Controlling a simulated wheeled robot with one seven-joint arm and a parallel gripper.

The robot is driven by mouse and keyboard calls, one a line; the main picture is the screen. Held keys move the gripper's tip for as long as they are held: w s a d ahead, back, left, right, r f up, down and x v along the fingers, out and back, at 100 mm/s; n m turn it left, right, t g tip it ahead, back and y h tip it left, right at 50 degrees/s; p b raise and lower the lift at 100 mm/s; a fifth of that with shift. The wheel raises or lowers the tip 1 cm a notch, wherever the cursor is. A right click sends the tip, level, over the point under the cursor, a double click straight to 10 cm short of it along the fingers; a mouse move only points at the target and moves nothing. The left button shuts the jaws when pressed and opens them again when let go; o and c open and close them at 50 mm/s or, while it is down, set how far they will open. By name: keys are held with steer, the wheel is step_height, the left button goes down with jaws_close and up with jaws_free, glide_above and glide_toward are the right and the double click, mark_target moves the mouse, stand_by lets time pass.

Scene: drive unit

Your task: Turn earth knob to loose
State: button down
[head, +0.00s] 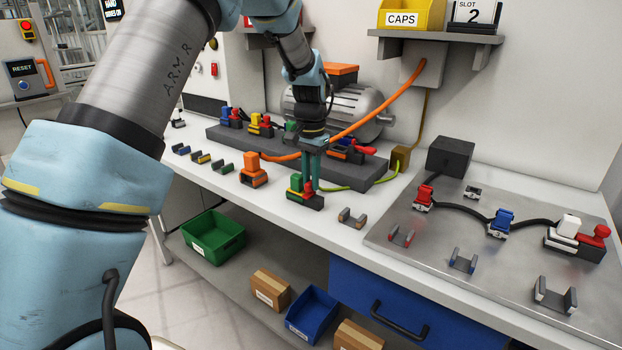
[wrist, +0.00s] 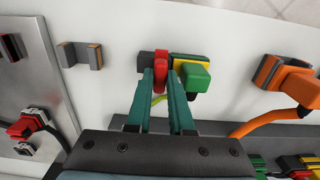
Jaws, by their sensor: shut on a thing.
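The earth connector (head: 294,185) is a green and yellow plug on a dark base near the bench's front edge. It also shows in the wrist view (wrist: 196,78), just right of my fingers. The red earth knob (wrist: 161,66) stands beside the green plug on the same base. My gripper (head: 310,178) points down over this block from above. In the wrist view its two teal fingers (wrist: 163,82) are on either side of the red knob and shut on it. The fingers hide part of the knob, so its turn angle cannot be told.
An orange plug (head: 254,170) with a thick orange cable sits left of the block. A grey open clip (head: 352,217) is to its right. A metal plate (head: 430,250) at right carries red, blue and white connectors. A grey rack (head: 225,135) of connectors stands behind.

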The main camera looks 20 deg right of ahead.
steer(key=c, duration=0.8)
jaws_free()
